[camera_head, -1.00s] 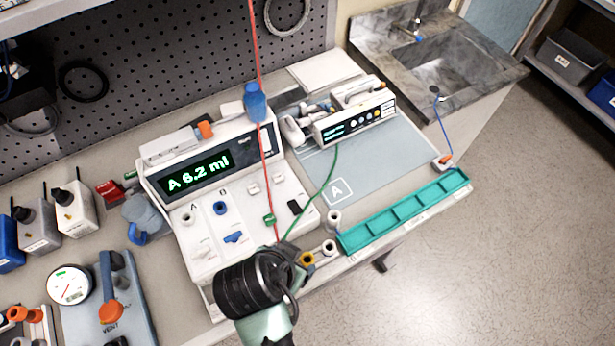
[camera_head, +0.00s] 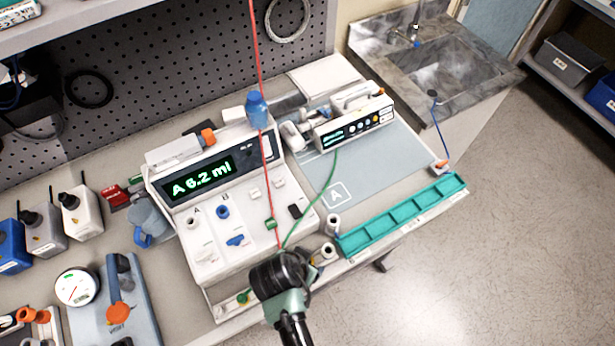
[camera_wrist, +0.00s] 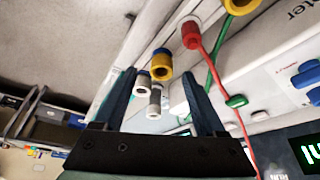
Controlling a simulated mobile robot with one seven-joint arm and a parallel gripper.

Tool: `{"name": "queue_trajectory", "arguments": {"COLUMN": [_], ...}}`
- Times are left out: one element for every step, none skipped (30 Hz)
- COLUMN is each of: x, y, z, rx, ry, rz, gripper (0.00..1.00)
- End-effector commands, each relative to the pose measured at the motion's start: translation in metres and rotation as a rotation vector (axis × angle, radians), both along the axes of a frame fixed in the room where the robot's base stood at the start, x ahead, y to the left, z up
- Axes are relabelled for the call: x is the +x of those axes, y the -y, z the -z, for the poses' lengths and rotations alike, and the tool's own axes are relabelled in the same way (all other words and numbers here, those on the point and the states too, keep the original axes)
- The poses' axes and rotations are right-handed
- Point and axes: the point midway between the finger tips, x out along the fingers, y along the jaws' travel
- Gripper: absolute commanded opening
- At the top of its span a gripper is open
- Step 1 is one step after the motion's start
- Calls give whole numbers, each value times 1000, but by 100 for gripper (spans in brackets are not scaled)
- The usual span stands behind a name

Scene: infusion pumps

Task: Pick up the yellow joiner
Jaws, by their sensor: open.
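The yellow joiner (camera_wrist: 161,66) has a dark hollow end and a blue band, and shows in the wrist view at the front edge of the white bench unit. My gripper (camera_wrist: 157,76) is open, with one dark finger on each side of the joiner in the picture; no contact is visible. In the head view, my gripper (camera_head: 285,272) is over the front edge of the pump and hides the yellow joiner.
A red connector (camera_wrist: 190,34) with a red line is close to the right finger, and a green line (camera_wrist: 213,75) runs beside it. Another yellow part (camera_wrist: 240,5) is at the top edge. A teal divided tray (camera_head: 400,215) lies right of my gripper.

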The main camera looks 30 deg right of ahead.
Motion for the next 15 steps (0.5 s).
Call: {"name": "queue_trajectory", "arguments": {"x": [2,3,4,5,6,6,7,7,7,7,7,7,8,7,8], "y": [1,2,3,5,6,7,8,8,9,9,9,9,10,10,9], "z": [3,6,11,15,18,21,24,26,27,28,29,30,30,30,30], "rx": [0,0,0,0,0,0,0,0,0,0,0,0,0,0,0], "ry": [-2,-2,-2,-2,-1,-1,-1,-1,0,0,0,0,0,0,0], "rz": [0,0,-1,1,0,0,0,0,0,0,0,0,0,0,0], "gripper": [73,73,73,73,73,73,73,73,73,73,73,73,73,73,73]}}
